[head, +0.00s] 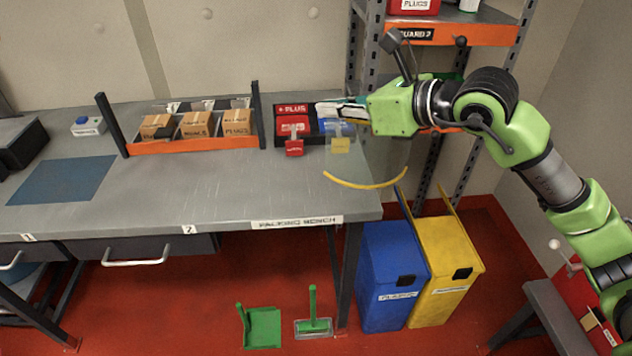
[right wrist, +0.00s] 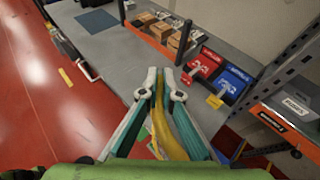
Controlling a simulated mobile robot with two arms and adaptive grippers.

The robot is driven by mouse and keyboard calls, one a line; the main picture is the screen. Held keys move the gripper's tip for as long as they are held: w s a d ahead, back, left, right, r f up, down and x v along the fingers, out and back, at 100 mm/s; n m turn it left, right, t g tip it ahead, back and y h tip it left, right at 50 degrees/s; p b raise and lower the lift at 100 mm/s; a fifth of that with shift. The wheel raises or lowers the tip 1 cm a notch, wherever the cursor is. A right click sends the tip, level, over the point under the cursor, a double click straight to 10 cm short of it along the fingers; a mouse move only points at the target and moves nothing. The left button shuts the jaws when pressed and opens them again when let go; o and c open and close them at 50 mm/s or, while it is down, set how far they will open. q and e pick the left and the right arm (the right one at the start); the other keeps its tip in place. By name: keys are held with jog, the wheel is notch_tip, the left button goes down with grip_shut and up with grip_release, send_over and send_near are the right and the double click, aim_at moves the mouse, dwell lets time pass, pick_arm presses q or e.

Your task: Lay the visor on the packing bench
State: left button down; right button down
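The visor (head: 366,186) is a clear curved sheet with a yellow lower edge. It hangs below my right gripper (head: 330,109) near the right end of the packing bench (head: 225,195), apart from the bench top. In the right wrist view the right gripper (right wrist: 160,82) is closed, with the visor's yellow strip (right wrist: 165,125) between its fingers. The clear part is hard to make out. The grey bench top also shows in that view (right wrist: 115,50). My left gripper is in neither view.
An orange-fronted rack (head: 190,140) of cardboard boxes and red and blue bins (head: 293,125) stand along the back. A blue mat (head: 62,181) lies at left. The bench's front middle is clear. Blue (head: 393,275) and yellow (head: 448,265) waste bins stand at right.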

jog(key=w+a+f+p, duration=0.6)
jog(key=w+a+f, duration=0.2)
jog(key=w+f, duration=0.3)
jog(key=shift+a+f, duration=0.15)
jog(key=shift+f, duration=0.7)
jog(key=shift+f, duration=0.1)
jog(key=c, duration=2.3)
grip_release()
jog(key=shift+s, duration=0.1)
